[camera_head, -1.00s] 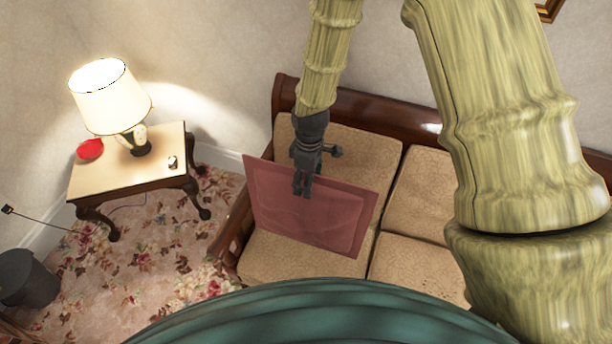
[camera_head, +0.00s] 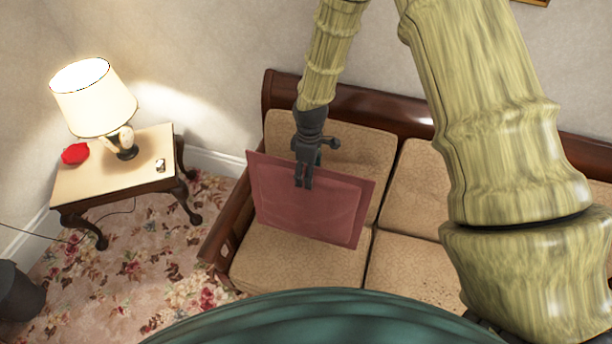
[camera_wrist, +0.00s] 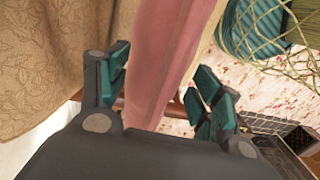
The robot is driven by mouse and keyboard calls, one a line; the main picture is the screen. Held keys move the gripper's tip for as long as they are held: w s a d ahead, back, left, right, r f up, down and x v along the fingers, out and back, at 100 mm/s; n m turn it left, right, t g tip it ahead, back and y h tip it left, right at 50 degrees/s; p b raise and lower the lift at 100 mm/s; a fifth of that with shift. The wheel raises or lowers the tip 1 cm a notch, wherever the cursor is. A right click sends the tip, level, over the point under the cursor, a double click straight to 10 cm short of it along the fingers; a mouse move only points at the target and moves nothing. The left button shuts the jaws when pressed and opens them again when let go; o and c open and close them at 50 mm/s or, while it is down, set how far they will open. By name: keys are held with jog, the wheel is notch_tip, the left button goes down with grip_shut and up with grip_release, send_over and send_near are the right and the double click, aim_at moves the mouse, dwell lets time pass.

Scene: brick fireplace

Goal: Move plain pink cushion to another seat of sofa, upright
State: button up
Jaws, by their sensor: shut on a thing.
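The plain pink cushion (camera_head: 318,215) hangs upright from my gripper (camera_head: 303,184), in front of the sofa's left seat in the head view. The gripper is shut on the cushion's top edge. In the wrist view the cushion (camera_wrist: 168,60) runs as a pink band between my gripper's fingers (camera_wrist: 155,95). The sofa (camera_head: 350,109) has a dark wooden frame and tan patterned cushions. Its left seat (camera_head: 300,268) lies behind and below the pink cushion, partly covered by it. Whether the cushion's lower edge touches the seat cannot be told.
Another seat (camera_head: 405,268) lies to the right, partly hidden by my arm. The sofa's wooden left arm (camera_head: 232,225) is close to the cushion. A side table (camera_head: 95,182) with a lit lamp (camera_head: 93,97) and a red object (camera_head: 75,153) stands left, with floral carpet (camera_head: 150,250) between.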

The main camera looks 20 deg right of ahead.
jog(key=shift+w+d+f+b, duration=0.35)
jog(key=shift+w+f+b, duration=0.15)
jog(key=shift+f, duration=0.3)
jog(key=shift+g+y, duration=0.5)
jog(key=shift+g, duration=0.3)
jog(key=shift+w+d+f+b, duration=0.2)
jog(key=shift+w+d+f, duration=0.3)
jog(key=shift+w, duration=0.3)
jog(key=shift+w+d+f+b, duration=0.15)
jog(key=shift+w+d+f, duration=0.35)
jog(key=shift+w, duration=0.25)
jog(key=shift+w+d+f+b, duration=0.2)
jog(key=shift+w+d+f, duration=0.3)
jog(key=shift+w, duration=0.3)
jog(key=shift+w+d, duration=0.15)
jog(key=shift+w+d+f+b, duration=0.1)
jog(key=shift+w+d+b, duration=0.1)
jog(key=shift+w+d, duration=0.35)
jog(key=shift+w+d+f+b, duration=0.15)
jog(key=shift+w+d+b, duration=0.15)
jog(key=shift+w, duration=0.4)
jog(key=shift+w+d+f+b, duration=0.15)
jog(key=shift+w+d, duration=0.25)
jog(key=shift+w, duration=0.25)
grip_shut()
